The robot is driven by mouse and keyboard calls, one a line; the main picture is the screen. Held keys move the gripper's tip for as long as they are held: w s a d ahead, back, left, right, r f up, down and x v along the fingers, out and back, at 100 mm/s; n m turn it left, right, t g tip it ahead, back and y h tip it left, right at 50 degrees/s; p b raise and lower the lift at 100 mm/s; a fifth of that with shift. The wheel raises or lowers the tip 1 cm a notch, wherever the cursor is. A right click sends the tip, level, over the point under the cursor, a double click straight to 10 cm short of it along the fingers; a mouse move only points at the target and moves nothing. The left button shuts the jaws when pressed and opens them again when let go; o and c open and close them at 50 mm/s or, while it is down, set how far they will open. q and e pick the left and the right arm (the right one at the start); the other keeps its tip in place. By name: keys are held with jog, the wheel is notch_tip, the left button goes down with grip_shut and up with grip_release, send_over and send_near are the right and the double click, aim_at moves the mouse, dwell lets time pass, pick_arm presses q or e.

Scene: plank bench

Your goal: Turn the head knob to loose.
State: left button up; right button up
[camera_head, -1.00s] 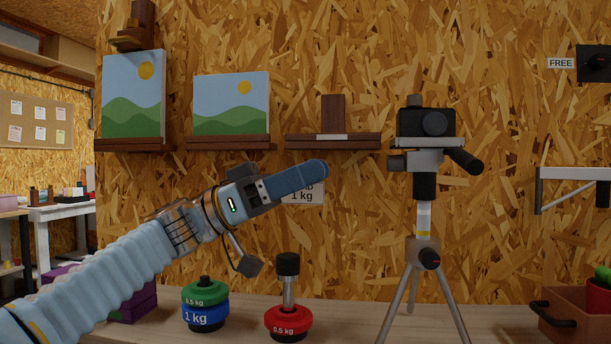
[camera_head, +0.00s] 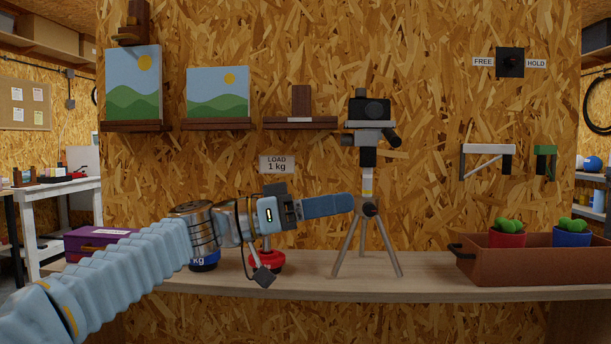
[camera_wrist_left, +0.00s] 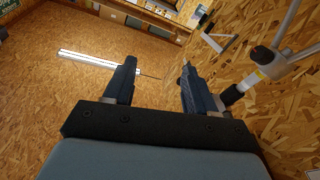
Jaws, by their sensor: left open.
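A tripod (camera_head: 367,187) stands on the bench with a black camera (camera_head: 370,109) on its head (camera_head: 369,133). The head has a short dark knob (camera_head: 350,139) on its left and a black handle (camera_head: 391,138) on its right. Another dark knob (camera_head: 370,209) sits on the collar above the legs. My left gripper (camera_head: 347,204) is open and empty, its tips just left of the collar in the picture; contact cannot be told. In the left wrist view its fingers (camera_wrist_left: 158,72) are apart, and the tripod (camera_wrist_left: 258,76) lies outside them on the right. My right gripper is not in view.
A red weight (camera_head: 268,262) and a blue weight (camera_head: 204,260) stand behind my left arm. A brown planter (camera_head: 520,266) with potted cacti is at the right. Picture ledges (camera_head: 300,122) and a FREE/HOLD switch (camera_head: 510,62) are on the wall.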

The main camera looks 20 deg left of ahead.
pick_arm(q)
jog(key=w+d+f+n+y, duration=0.2)
jog(key=w+f+n+y, duration=0.1)
jog(key=f, duration=0.7)
jog(key=w+d+f+n+y, duration=0.2)
jog(key=w+f, duration=0.3)
jog(key=f, duration=0.5)
jog(key=shift+w+f+n+y, duration=0.3)
jog(key=shift+w+n+y, duration=0.1)
jog(key=shift+y, duration=0.3)
jog(key=shift+d, duration=0.1)
